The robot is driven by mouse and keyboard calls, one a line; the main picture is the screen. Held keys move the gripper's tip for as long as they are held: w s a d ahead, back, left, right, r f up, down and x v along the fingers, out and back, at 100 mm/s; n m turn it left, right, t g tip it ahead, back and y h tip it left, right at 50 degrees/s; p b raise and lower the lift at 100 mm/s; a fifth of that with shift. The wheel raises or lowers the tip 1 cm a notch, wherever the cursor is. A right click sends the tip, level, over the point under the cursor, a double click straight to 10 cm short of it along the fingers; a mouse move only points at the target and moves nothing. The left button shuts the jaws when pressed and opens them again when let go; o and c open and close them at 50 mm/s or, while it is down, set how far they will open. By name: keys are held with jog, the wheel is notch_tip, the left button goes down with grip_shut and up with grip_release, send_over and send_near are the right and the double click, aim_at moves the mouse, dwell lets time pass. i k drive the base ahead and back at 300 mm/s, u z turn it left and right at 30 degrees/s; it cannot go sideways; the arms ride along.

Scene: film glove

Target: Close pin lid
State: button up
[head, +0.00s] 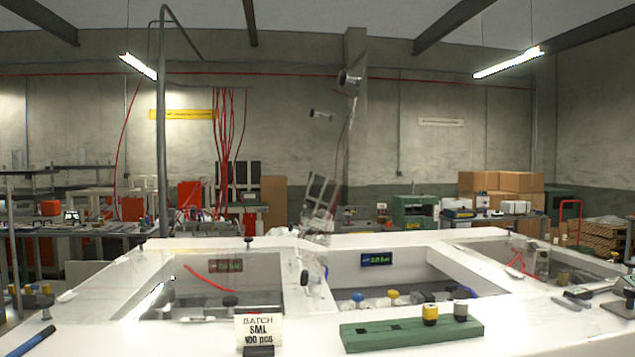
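No part that I can surely name as the pin lid shows. The white bench (110,335) has several sunken bays. The left bay (200,290) has a bright streak at its left edge; I cannot tell whether a clear cover lies over it. The middle bay (400,278) looks open and holds blue, yellow and grey knobs. A green block (412,335) with dark square holes lies in front. A yellow-and-black cylinder (430,315) and a grey-and-black cylinder (460,311) stand upright on its right half. I cannot make out my gripper.
A "BATCH SML 100 pcs" card (258,330) stands front centre. A blue-handled tool (31,341) lies at front left. Small tools and a black stand (615,305) crowd the right edge. A tilted, unclear metallic object (320,200) rises behind the bays. The front left surface is mostly clear.

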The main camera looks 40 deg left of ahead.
aim_at(337, 111)
jog(key=u, duration=1.55)
jog(key=i, duration=0.5)
jog(key=z, duration=1.35)
jog(key=k, duration=0.95)
jog(key=u, duration=1.3)
jog(key=i, duration=0.25)
jog(key=u, duration=0.05)
